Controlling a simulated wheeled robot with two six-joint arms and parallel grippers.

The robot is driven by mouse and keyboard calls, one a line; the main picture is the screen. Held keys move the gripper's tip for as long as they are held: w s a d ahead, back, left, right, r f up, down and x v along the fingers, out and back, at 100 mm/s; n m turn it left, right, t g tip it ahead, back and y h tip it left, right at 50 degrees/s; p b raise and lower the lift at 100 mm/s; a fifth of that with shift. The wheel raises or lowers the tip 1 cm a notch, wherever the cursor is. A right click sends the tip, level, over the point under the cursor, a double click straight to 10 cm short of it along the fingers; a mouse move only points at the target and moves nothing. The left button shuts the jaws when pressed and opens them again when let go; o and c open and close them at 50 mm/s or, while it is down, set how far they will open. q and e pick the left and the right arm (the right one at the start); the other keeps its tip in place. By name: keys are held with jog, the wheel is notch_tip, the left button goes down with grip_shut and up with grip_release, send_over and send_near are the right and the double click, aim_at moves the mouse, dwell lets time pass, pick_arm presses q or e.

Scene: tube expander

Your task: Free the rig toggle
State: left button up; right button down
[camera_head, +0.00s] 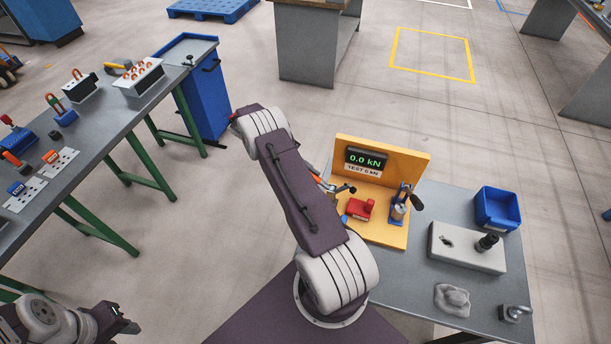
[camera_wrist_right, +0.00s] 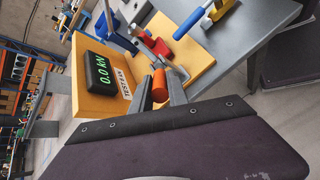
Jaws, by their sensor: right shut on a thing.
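The yellow rig (camera_head: 400,165) has a back plate with a display reading 0.0 kN and a "TEST 5 kN" label. On its base sit a red block (camera_head: 360,208) and a blue clamp (camera_head: 404,197) with a dark knob. My right gripper (camera_wrist_right: 163,92) is shut on an orange cylindrical grip (camera_wrist_right: 160,84) in front of the rig in the right wrist view. A metal piece behind the grip runs toward the red block (camera_wrist_right: 152,43); their joint is hidden. In the head view my arm mostly hides this gripper. My left gripper (camera_head: 118,320) is at lower left, its jaws unclear.
A blue bin (camera_head: 497,207), a pale block with a black knob (camera_head: 467,248), a grey lump (camera_head: 453,298) and a padlock-like piece (camera_head: 514,313) are right of the rig. A blue-handled tool (camera_wrist_right: 196,20) lies near the rig. A bench (camera_head: 110,120) with several devices stands left.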

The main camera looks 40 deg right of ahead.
jog(key=shift+w+a+f+g+h+b, duration=0.15)
jog(key=shift+w+f+g+h+b, duration=0.15)
jog(key=shift+f+b, duration=0.3)
pick_arm(q)
jog(key=shift+w+a+f, duration=0.1)
jog(key=shift+w+f, duration=0.15)
jog(key=shift+f, duration=0.4)
jog(key=shift+w+a+f, duration=0.1)
jog(key=shift+w+f, duration=0.1)
jog(key=shift+f, duration=0.4)
pick_arm(e)
jog(key=shift+r, duration=0.15)
jog(key=shift+s, duration=0.1)
jog(key=c, duration=1.3)
grip_release()
